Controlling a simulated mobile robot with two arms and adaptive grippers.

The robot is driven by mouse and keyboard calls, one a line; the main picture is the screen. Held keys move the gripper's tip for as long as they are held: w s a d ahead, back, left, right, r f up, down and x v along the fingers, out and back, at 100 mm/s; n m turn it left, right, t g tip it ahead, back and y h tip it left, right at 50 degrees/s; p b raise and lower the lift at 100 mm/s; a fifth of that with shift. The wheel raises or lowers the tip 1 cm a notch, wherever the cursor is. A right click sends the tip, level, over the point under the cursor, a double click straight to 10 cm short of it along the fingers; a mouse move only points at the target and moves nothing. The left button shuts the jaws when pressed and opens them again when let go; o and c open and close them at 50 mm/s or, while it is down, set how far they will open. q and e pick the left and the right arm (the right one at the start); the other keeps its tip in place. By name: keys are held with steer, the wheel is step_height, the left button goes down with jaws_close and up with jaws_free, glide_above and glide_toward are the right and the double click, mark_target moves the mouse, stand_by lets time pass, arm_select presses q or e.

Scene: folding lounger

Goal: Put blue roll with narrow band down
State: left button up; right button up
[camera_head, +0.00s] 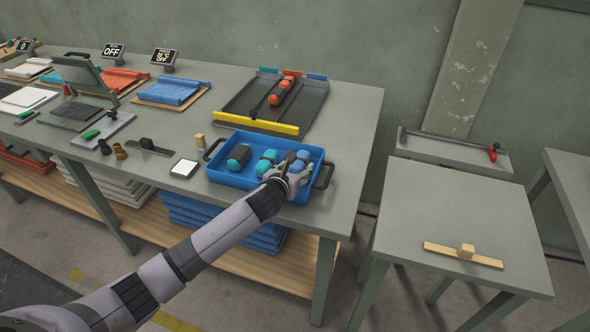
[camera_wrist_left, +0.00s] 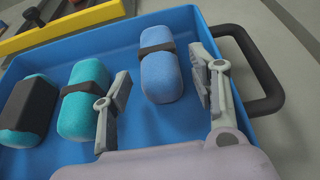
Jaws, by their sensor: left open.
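The blue roll with a narrow dark band (camera_wrist_left: 161,72) lies in the right part of the blue tray (camera_wrist_left: 195,18) in the left wrist view. My left gripper (camera_wrist_left: 162,90) is open, with one finger on each side of the near part of this roll; I cannot tell whether either finger touches it. In the head view my left gripper (camera_head: 296,163) is over the right side of the tray (camera_head: 232,181) and hides part of what lies there. My right gripper is not in view.
Two teal rolls lie to the left in the tray: one with a dark band (camera_wrist_left: 84,98) and one with a wide dark wrap (camera_wrist_left: 28,110). A dark tray handle (camera_wrist_left: 262,70) stands on the right. A yellow-edged board (camera_head: 255,122) lies behind the tray.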

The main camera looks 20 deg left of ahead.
arm_select(q)
steer(key=shift+r, duration=0.25)
steer(key=v, duration=1.2)
steer(key=shift+f, duration=0.1)
